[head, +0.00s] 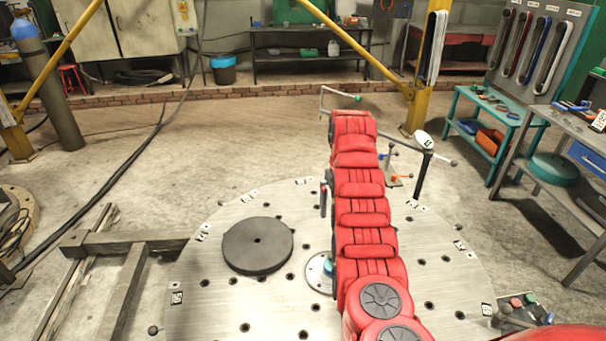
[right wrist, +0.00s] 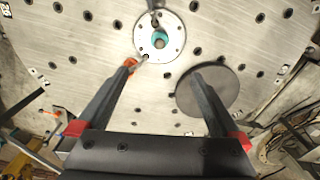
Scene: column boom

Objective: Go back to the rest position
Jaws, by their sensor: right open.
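My right gripper (right wrist: 163,72) shows in the right wrist view with its two dark fingers wide apart and nothing between them. It is above the round metal table (right wrist: 100,40). The pale flange (right wrist: 145,42) with a teal centre lies on the table beyond the fingertips. A dark round disc (right wrist: 237,88) lies partly behind the right finger. A small orange piece (right wrist: 130,64) shows by the left fingertip; I cannot tell whether they touch. In the head view a red segmented arm, probably mine, reaches forward over the table; no gripper fingers are visible there. My left gripper is in neither view.
In the head view the disc (head: 258,246) lies left of the red arm. Small clamps (head: 398,177) stand right of it. A teal cart (head: 487,122) and a grey bench (head: 575,135) stand at the right. Yellow posts (head: 428,75) rise behind.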

